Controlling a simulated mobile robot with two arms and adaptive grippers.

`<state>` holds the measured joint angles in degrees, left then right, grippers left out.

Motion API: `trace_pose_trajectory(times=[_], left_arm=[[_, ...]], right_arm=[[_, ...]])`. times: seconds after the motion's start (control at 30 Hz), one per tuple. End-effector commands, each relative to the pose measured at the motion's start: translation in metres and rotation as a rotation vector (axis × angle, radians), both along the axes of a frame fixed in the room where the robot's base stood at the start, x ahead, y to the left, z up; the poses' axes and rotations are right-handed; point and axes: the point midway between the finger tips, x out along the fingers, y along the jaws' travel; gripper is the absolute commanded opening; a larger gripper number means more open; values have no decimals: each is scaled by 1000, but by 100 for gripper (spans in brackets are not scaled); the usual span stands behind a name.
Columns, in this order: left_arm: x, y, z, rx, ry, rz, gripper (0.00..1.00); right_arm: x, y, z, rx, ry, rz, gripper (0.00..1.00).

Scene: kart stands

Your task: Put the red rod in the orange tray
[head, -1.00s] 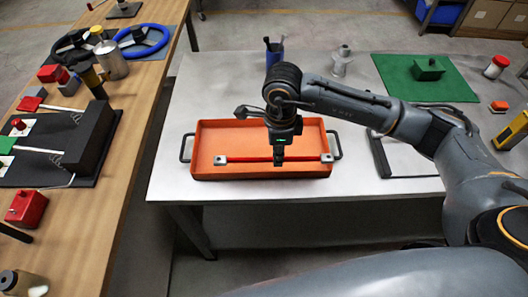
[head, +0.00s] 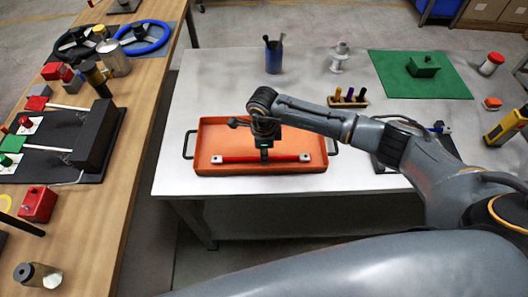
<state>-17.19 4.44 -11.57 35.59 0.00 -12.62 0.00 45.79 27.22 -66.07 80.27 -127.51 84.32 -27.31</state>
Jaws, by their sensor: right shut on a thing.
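The red rod (head: 236,159) has grey end blocks and lies level, left to right, within the outline of the orange tray (head: 212,130). The tray has a dark handle at each end and stands on the pale table. My right gripper (head: 264,157) points down over the tray and is shut on the rod near its middle. I cannot tell whether the rod touches the tray floor. My left gripper is not in view.
A blue cup with dark tools (head: 273,61), a small wooden rack (head: 348,100) and a green mat (head: 430,85) stand behind my right arm. A wooden bench (head: 110,190) with parts runs along the left, across a gap.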

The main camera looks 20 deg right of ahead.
Motion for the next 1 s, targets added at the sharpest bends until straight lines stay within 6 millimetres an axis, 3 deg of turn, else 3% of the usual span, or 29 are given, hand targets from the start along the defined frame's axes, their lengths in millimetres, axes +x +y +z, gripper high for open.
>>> trace_pose_trajectory(times=[0.2, 0.23, 0.3, 0.33, 0.77, 1.0], left_arm=[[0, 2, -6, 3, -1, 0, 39], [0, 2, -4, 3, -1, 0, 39], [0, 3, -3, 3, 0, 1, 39], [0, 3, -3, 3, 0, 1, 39], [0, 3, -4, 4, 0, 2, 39], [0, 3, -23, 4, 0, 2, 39]], right_arm=[[0, 0, -4, 0, 0, -1, 0], [0, 0, -3, 0, 0, -1, 19], [0, 0, -2, 0, 1, -1, 33], [0, 0, -2, 0, 1, -1, 35], [1, 0, 6, 1, -1, -1, 35], [3, -1, 53, 1, -8, 0, 35]])
